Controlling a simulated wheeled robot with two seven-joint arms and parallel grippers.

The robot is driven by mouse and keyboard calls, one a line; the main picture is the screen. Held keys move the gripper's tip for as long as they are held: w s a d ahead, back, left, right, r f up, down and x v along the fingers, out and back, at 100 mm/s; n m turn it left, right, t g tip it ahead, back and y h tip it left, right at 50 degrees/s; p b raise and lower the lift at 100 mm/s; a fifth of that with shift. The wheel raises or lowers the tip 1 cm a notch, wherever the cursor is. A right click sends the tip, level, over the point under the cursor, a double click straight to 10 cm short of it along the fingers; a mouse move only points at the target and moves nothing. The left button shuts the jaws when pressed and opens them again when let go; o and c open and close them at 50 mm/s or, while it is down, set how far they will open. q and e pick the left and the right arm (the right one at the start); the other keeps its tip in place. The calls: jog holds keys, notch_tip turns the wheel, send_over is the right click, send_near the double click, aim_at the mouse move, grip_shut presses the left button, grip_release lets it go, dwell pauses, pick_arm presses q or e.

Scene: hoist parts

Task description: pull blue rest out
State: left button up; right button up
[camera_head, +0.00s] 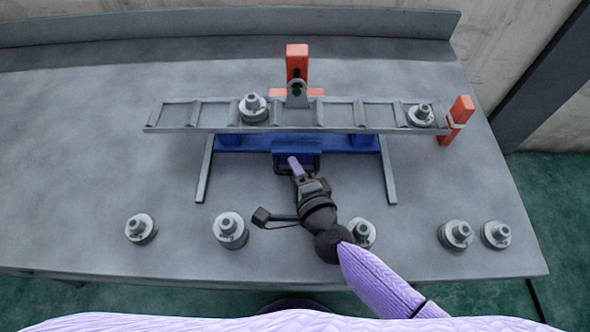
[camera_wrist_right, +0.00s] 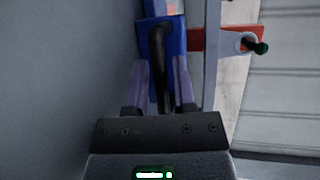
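The blue rest (camera_head: 262,144) lies under the long grey beam (camera_head: 330,128), with a dark handle (camera_head: 311,166) on its near side. My right gripper (camera_head: 295,166) reaches the handle from the near side. In the right wrist view, the black handle (camera_wrist_right: 163,55) stands between the two purple fingers of the right gripper (camera_wrist_right: 162,75), with gaps beside it, so the gripper is open around it. The blue rest (camera_wrist_right: 151,42) shows behind the handle there. My left gripper is not in view.
Two grey weights sit on the beam, one left of centre (camera_head: 254,107) and one at the right end (camera_head: 420,115). Several more stand along the table's near side (camera_head: 230,230). Grey rails (camera_head: 204,170) and (camera_head: 388,170) flank the handle. An orange post (camera_head: 297,62) stands behind.

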grip_shut()
dwell(1.4)
